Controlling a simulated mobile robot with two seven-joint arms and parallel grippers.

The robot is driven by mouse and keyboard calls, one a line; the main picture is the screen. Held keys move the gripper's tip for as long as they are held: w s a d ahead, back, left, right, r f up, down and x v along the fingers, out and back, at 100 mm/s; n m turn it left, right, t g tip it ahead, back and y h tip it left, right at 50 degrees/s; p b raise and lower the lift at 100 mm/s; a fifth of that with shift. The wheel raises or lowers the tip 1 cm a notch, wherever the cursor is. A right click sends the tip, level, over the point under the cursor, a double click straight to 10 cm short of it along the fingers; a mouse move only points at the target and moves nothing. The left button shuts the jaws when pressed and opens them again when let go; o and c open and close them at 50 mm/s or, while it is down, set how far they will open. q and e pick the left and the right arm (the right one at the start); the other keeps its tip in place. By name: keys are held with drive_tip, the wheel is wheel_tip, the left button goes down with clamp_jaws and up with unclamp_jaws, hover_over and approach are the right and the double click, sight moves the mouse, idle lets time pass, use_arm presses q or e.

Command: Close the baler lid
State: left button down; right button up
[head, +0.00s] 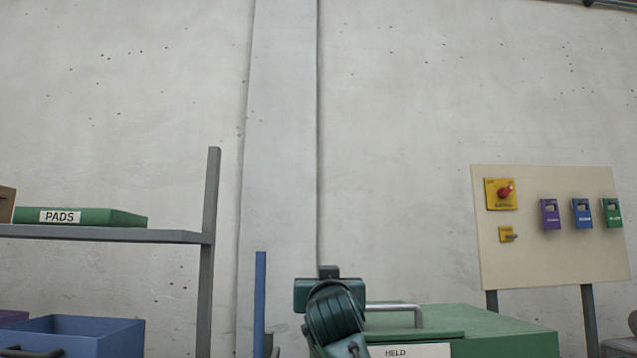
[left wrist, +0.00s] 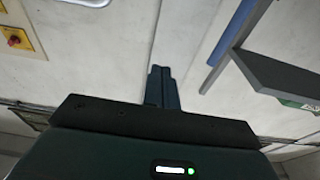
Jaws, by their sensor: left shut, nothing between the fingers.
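A green flat-topped body (head: 490,335) with a metal bar handle (head: 417,312) and a label reading HELD stands at the bottom centre-right of the head view. I cannot tell whether it is the baler lid, and its lower part is cut off. My left gripper (head: 328,271) is in front of the wall, just left of the handle, and its arm partly hides the green body. In the left wrist view its fingers (left wrist: 160,86) are together and empty, with the wall behind them. Whether they touch anything is not visible. My right gripper is not in view.
A grey shelf (head: 170,236) with a green PADS box (head: 110,218) stands at left, with a blue bin (head: 85,335) below. A thin blue post (head: 259,300) stands left of my arm. A switch panel (head: 540,260) stands at right. The upper wall area is clear.

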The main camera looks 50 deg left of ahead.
use_arm(q)
wheel_tip(320, 180, down, 10)
drive_tip(key=d+b, duration=0.1)
drive_tip(key=b, duration=0.4)
drive_tip(key=shift+s+f+t+y+b, duration=0.2)
drive_tip(key=shift+s+t+y+b, duration=0.1)
drive_tip(key=shift+s+y+b, duration=0.1)
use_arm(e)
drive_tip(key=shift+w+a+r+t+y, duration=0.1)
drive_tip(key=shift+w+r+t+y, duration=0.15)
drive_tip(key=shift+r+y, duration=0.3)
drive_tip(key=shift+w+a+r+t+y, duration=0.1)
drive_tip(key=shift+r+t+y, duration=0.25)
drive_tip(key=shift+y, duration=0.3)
use_arm(q)
drive_tip(key=shift+f, duration=0.1)
wheel_tip(320, 180, up, 5)
drive_tip(key=p, duration=0.5)
drive_tip(key=p+v, duration=0.1)
drive_tip(key=v, duration=0.9)
drive_tip(key=shift+f+y, duration=0.3)
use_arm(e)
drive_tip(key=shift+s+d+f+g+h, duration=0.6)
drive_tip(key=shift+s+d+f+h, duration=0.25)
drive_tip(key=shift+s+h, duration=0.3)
